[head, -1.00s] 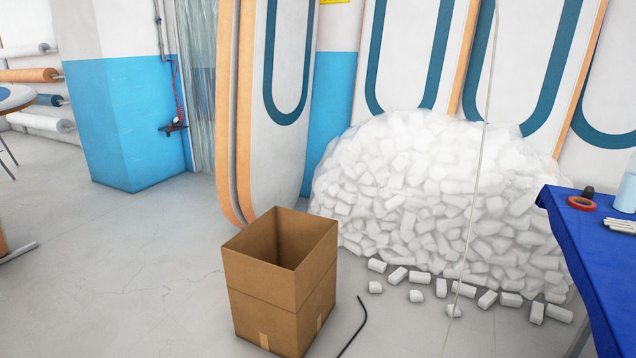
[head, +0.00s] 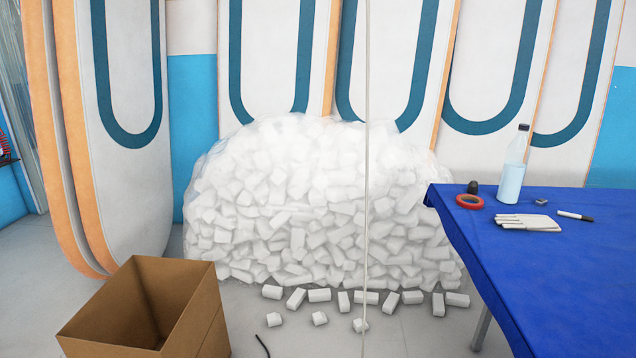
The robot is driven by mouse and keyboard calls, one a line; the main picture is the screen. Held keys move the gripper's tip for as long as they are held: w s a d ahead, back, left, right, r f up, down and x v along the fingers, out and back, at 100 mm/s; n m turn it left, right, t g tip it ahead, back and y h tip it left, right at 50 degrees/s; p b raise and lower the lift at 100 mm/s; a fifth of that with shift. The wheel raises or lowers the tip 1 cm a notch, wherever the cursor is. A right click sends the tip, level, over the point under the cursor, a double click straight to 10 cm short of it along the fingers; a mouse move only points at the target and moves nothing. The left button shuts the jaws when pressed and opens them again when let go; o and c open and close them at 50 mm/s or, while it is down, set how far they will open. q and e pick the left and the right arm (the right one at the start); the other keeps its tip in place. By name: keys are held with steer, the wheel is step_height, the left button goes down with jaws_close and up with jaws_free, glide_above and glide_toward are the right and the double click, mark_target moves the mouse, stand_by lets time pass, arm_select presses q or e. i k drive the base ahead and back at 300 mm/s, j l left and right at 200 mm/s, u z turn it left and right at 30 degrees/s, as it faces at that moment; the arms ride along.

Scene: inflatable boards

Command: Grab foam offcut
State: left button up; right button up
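The heap (head: 310,200) looks wrapped in clear film and leans towards the standing boards. Neither of my grippers shows in the head view.
An open, seemingly empty cardboard box (head: 190,325) stands at the lower left. A thin pale cord (head: 366,120) hangs in front of the heap.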

mark_target(273, 319)
steer(key=i+l, duration=0.1)
steer(key=i, duration=0.55)
steer(key=i+u, duration=0.1)
steer(key=i, duration=0.55)
steer(key=i+l, duration=0.2)
steer(key=i, duration=0.4)
steer(key=j+u, duration=0.05)
